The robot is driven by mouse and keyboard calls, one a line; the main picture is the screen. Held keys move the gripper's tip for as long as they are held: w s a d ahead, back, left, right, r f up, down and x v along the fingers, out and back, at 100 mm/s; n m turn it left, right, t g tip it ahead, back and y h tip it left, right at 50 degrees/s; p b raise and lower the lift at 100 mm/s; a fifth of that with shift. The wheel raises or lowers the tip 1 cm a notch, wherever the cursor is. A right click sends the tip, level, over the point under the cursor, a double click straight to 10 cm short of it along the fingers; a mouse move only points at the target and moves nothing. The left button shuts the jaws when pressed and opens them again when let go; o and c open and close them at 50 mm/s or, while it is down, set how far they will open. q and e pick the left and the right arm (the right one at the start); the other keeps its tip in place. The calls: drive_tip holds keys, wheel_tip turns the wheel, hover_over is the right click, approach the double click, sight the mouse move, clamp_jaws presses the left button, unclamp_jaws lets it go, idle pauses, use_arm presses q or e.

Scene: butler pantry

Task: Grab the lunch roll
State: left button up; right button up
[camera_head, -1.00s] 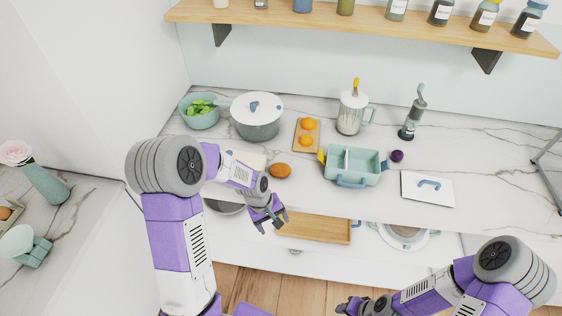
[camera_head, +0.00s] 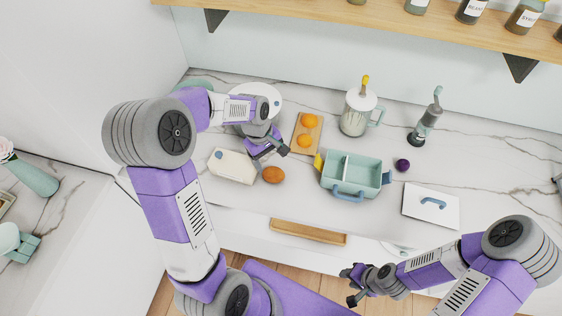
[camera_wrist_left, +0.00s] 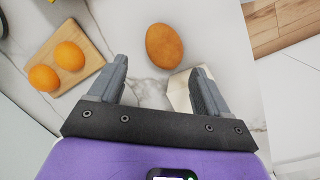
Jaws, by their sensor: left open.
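The lunch roll (camera_head: 273,174) is a brown oval lying on the marble counter, just right of a cream box. It also shows in the left wrist view (camera_wrist_left: 164,45), beyond the fingertips. My left gripper (camera_head: 270,155) is open and empty, just behind the roll in the head view and apart from it. In the left wrist view the two fingers of my left gripper (camera_wrist_left: 158,68) are spread, with bare counter between them. My right gripper (camera_head: 348,286) is at the lower middle, in front of the counter; its fingers look apart and empty.
The cream box (camera_head: 232,167) stands close left of the roll. A board (camera_head: 299,146) with two oranges (camera_head: 310,121) lies behind it. A teal lunch box (camera_head: 335,181), a purple item (camera_head: 402,165) and a white lid (camera_head: 430,204) lie to the right. My left arm partly hides a pot (camera_head: 262,93).

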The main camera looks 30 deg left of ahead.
sight(272, 171)
use_arm(q)
drive_tip(key=f, duration=0.4)
drive_tip(key=d+f+b, duration=0.1)
drive_tip(key=f, duration=0.2)
drive_tip(key=shift+s, duration=0.15)
drive_tip(key=shift+r, duration=0.1)
drive_tip(key=shift+c, duration=0.2)
drive_tip(key=c, duration=0.8)
